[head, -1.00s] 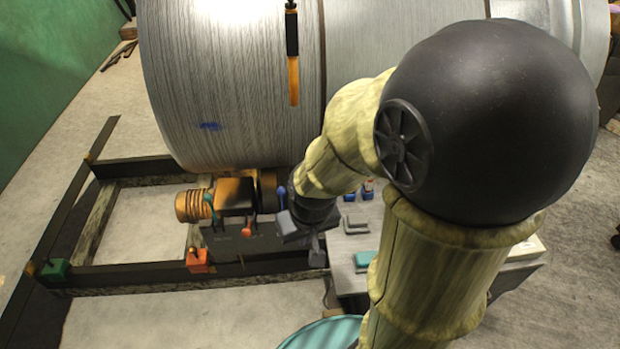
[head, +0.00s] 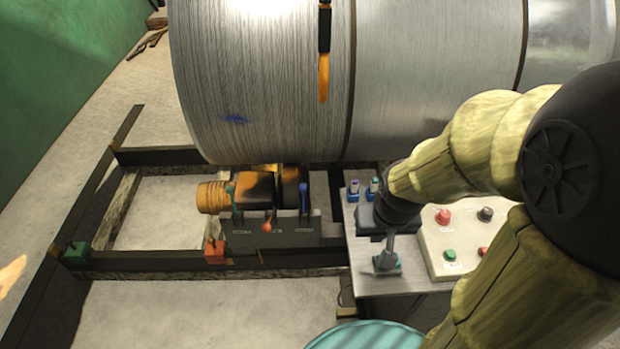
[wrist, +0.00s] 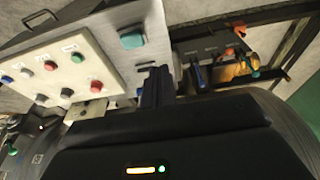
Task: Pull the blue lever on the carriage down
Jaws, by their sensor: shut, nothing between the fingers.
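The blue lever (head: 303,197) stands upright at the right end of the dark carriage block (head: 270,238). To its left are a red-orange lever (head: 267,225), lower and tipped toward me, and an upright teal lever (head: 232,197). My gripper (head: 386,262) is shut and empty. It is over the grey table to the right of the carriage, apart from the blue lever. In the wrist view my gripper (wrist: 157,84) points toward the table edge, and the blue lever (wrist: 200,75) shows just right of the fingers.
A control panel (head: 455,240) with several buttons sits on the grey table (head: 400,280), right of my gripper. Small blue-based items (head: 354,192) stand at the table's back left. A large metal drum (head: 270,85) is behind the carriage. A dark frame (head: 150,262) surrounds open floor at left.

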